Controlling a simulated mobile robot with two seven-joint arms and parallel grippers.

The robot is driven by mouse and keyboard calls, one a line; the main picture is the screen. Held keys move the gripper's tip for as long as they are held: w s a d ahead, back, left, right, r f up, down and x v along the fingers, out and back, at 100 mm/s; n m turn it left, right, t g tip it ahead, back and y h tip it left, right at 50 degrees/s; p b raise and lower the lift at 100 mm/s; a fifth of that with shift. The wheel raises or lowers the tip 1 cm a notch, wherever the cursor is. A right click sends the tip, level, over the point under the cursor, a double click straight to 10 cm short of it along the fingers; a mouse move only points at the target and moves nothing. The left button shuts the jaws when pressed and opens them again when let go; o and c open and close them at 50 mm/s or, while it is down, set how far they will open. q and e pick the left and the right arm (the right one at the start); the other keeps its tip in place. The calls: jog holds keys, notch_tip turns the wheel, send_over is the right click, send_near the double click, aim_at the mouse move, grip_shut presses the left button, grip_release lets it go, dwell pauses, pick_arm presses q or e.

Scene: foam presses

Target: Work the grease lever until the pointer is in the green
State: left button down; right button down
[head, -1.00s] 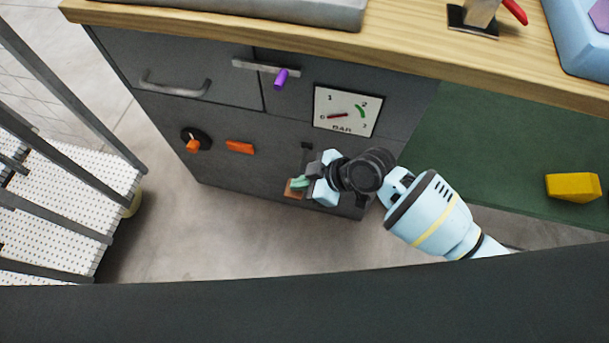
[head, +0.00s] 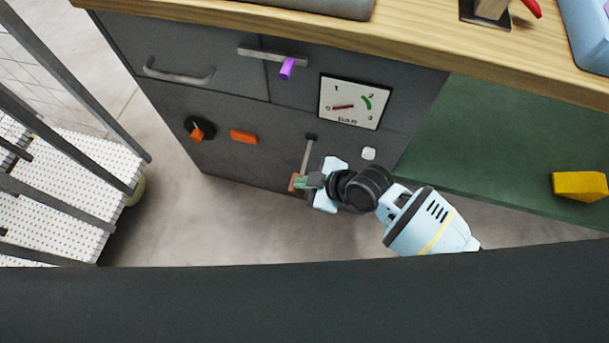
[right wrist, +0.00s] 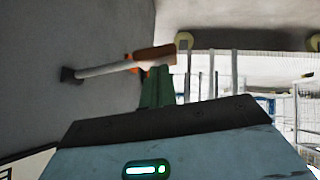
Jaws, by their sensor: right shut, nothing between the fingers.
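The grease lever (head: 307,156) is a thin grey rod on the dark cabinet front, hanging down from a dark pivot to an orange-brown handle (head: 296,182). The square white gauge (head: 350,115) above it has a red pointer lying near the 0 side, away from the green arc by the 2. My right gripper (head: 303,182) is shut and empty, its green fingertips at the handle. In the right wrist view the fingertips (right wrist: 158,72) sit just below the handle (right wrist: 153,54); I cannot tell whether they touch. My left gripper is not in view.
A purple-handled slider (head: 287,68), a dark knob with an orange grip (head: 198,130) and an orange block (head: 243,137) are on the cabinet. A pale button (head: 368,153) is right of the lever. Metal stairs (head: 70,175) stand left. A yellow block (head: 580,185) lies right.

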notch_tip(320, 180, down, 4)
jog(key=shift+r+n+t+b, duration=0.15)
jog(key=shift+n+t+b, duration=0.4)
jog(key=shift+t, duration=0.45)
jog(key=shift+w+d+f+h, duration=0.1)
jog(key=shift+w+f+h, duration=0.05)
jog(key=shift+f, duration=0.25)
jog(key=shift+w+d+f+h, duration=0.1)
jog(key=shift+f+h, duration=0.05)
jog(key=shift+f, duration=0.35)
jog(key=shift+d, duration=0.1)
jog(key=shift+s+r, duration=0.15)
jog(key=shift+r, duration=0.2)
jog(key=r+p, duration=0.1)
jog(key=s+r+p, duration=0.2)
jog(key=r+p, duration=0.1)
jog(key=shift+a, duration=0.3)
jog(key=p+v, duration=0.2)
jog(key=v, duration=0.7)
jog(key=shift+s+f, duration=0.25)
jog(key=shift+s, duration=0.1)
